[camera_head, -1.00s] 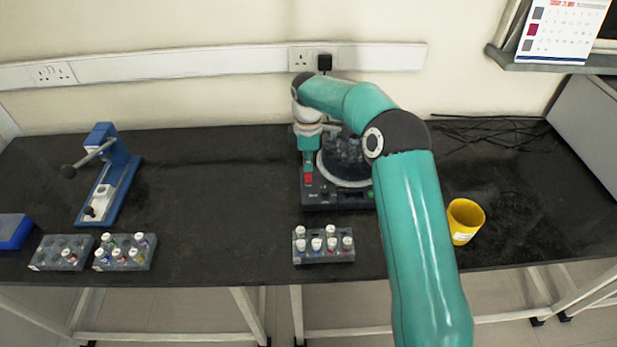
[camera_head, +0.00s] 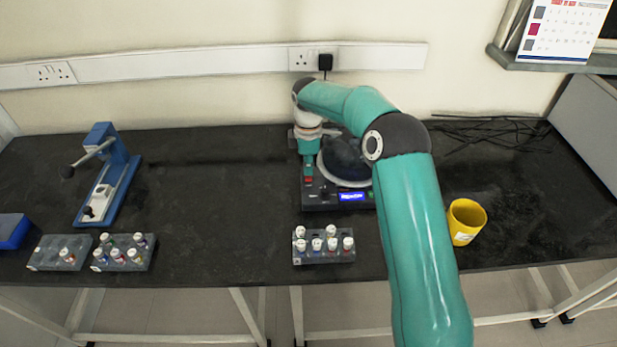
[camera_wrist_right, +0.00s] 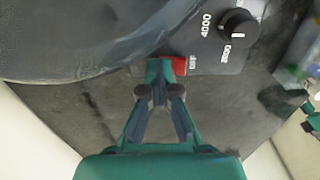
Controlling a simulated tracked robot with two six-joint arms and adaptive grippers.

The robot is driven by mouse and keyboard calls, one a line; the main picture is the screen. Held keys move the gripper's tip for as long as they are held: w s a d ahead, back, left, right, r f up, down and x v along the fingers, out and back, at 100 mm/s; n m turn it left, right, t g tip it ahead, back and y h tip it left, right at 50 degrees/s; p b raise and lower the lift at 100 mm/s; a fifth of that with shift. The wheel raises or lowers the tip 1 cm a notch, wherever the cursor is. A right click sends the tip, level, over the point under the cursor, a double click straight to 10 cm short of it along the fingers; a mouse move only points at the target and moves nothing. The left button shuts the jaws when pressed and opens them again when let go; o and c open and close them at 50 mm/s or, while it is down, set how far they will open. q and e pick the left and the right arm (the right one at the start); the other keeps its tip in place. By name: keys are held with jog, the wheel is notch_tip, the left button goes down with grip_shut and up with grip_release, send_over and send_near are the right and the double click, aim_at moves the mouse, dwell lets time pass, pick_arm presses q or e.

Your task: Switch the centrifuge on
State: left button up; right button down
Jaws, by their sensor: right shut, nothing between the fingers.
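The centrifuge (camera_head: 318,205) stands at the back of the black bench, partly hidden by my right arm. Its small front display (camera_head: 352,197) is lit blue. Its round bowl looks dark and smooth. A red switch (camera_head: 308,179) is on the left of its panel; it also shows in the right wrist view (camera_wrist_right: 179,65), beside a black dial (camera_wrist_right: 238,30). My right gripper (camera_head: 307,163) is shut and empty, with its fingertips (camera_wrist_right: 160,72) at the red switch, touching or very close. The tips cover part of the switch. My left gripper is not in view.
A rack of capped vials (camera_head: 323,257) stands in front of the centrifuge. A yellow cup (camera_head: 465,222) is to the right, and black cables (camera_head: 490,130) lie behind. A blue lever press (camera_head: 108,185) and more racks (camera_head: 60,253) are at left. The bench middle is clear.

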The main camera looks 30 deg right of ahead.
jog(key=shift+r, duration=0.1)
jog(key=shift+r+p, duration=2.2)
jog(key=shift+r, duration=0.25)
